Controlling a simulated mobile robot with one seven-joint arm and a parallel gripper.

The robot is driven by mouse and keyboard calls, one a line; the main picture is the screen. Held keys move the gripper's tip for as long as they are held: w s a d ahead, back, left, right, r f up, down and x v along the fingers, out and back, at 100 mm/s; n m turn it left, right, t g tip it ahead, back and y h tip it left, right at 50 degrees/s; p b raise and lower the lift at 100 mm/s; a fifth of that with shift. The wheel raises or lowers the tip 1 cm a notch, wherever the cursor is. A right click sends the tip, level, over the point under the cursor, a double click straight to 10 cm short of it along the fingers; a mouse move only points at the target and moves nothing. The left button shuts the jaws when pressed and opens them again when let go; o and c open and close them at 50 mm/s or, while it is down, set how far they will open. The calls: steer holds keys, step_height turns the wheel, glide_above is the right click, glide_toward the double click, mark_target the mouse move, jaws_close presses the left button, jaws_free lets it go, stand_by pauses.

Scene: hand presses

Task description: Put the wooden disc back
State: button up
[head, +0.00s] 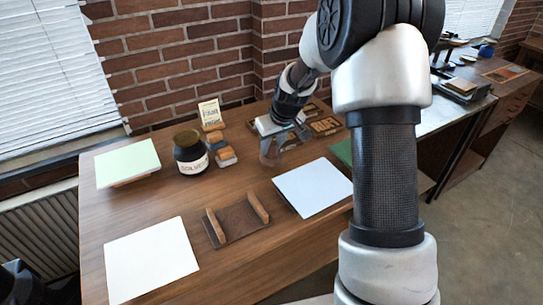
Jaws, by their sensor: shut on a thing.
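My gripper (275,147) is low over the back right part of the wooden table (130,205), in front of a wooden type tray. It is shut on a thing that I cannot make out. A see-through, glass-like shape (268,156) shows at the fingertips; I cannot tell whether it is held or stands behind or beside them. I cannot clearly pick out a wooden disc; it may be in the fingers or hidden by the gripper and arm.
A dark labelled jar (190,155), small wood-topped blocks (226,157) and a card (210,113) stand left of my gripper. The type tray (326,125) lies behind. A dark board with two wooden rails (237,224), a white sheet (150,260) and a bluish sheet (313,187) lie in front.

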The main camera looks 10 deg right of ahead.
mark_target(271, 155)
steer(key=shift+f, duration=1.65)
steer(key=shift+f+b, duration=0.25)
steer(key=shift+b, duration=0.1)
steer(key=o, duration=1)
steer(key=shift+r, duration=0.1)
